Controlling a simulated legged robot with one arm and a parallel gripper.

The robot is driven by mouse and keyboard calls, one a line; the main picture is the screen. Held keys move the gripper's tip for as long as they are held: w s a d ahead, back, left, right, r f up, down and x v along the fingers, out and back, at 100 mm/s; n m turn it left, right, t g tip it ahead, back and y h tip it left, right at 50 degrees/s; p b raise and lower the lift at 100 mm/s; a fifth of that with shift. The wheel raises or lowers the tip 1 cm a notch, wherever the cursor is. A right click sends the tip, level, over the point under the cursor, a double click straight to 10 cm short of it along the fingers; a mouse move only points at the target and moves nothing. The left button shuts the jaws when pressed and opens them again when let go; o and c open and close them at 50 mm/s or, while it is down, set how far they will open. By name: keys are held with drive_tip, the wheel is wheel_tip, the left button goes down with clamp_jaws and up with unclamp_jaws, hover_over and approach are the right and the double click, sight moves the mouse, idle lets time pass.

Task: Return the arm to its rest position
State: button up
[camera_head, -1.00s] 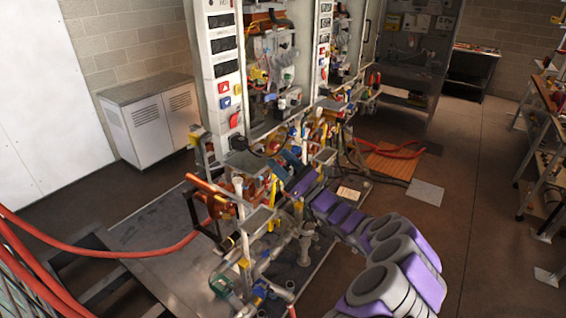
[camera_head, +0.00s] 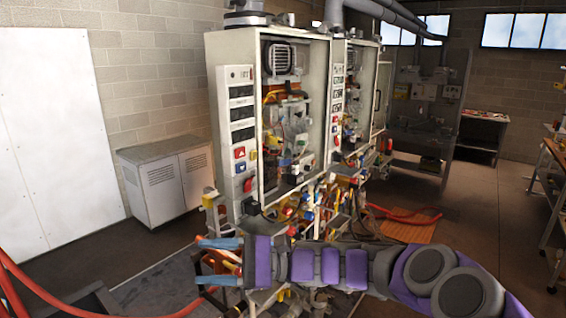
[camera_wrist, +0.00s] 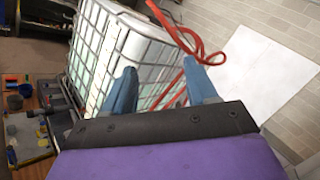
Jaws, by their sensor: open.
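My gripper (camera_head: 219,258) is at the lower middle of the head view, its two blue fingers pointing left, apart and with nothing between them. My purple and grey arm reaches in from the lower right, stretched nearly level in front of the heater cabinets. In the wrist view the two blue fingers of my gripper (camera_wrist: 162,92) stand apart and empty. Past them is a white caged tank (camera_wrist: 112,58), with a red hose (camera_wrist: 185,38) to its right. The arm hides part of the pipework below the heaters.
The open heater cabinet (camera_head: 238,85) stands just behind my arm, with valves and pipes (camera_head: 297,213) under it. A grey metal cabinet (camera_head: 165,180) is at the left. Red hoses (camera_head: 60,297) cross the lower left. The floor (camera_head: 475,215) at the right is largely clear.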

drive_tip(key=s+d+f+n+g+h+b, duration=0.1)
drive_tip(key=s+d+f+n+h, duration=0.15)
drive_tip(key=s+f+h, duration=0.45)
drive_tip(key=s+d+f+n+g+h, duration=0.1)
drive_tip(key=s+d+f+n+h, duration=0.2)
drive_tip(key=s, duration=0.8)
drive_tip(key=s+d+f+n+t+h, duration=0.1)
drive_tip(key=s+d+f+h, duration=0.2)
drive_tip(key=d, duration=0.4)
drive_tip(key=s+d+f+t+h+b, duration=0.1)
drive_tip(key=s+d+f+h, duration=0.2)
drive_tip(key=d, duration=0.4)
drive_tip(key=s+d+f+n+t+h, duration=0.1)
drive_tip(key=s+d+f+h, duration=0.2)
drive_tip(key=d, duration=0.4)
drive_tip(key=shift+s+d+f+n+t+b, duration=0.2)
drive_tip(key=shift+s+f+n+t+b, duration=0.15)
drive_tip(key=shift+s+f, duration=0.4)
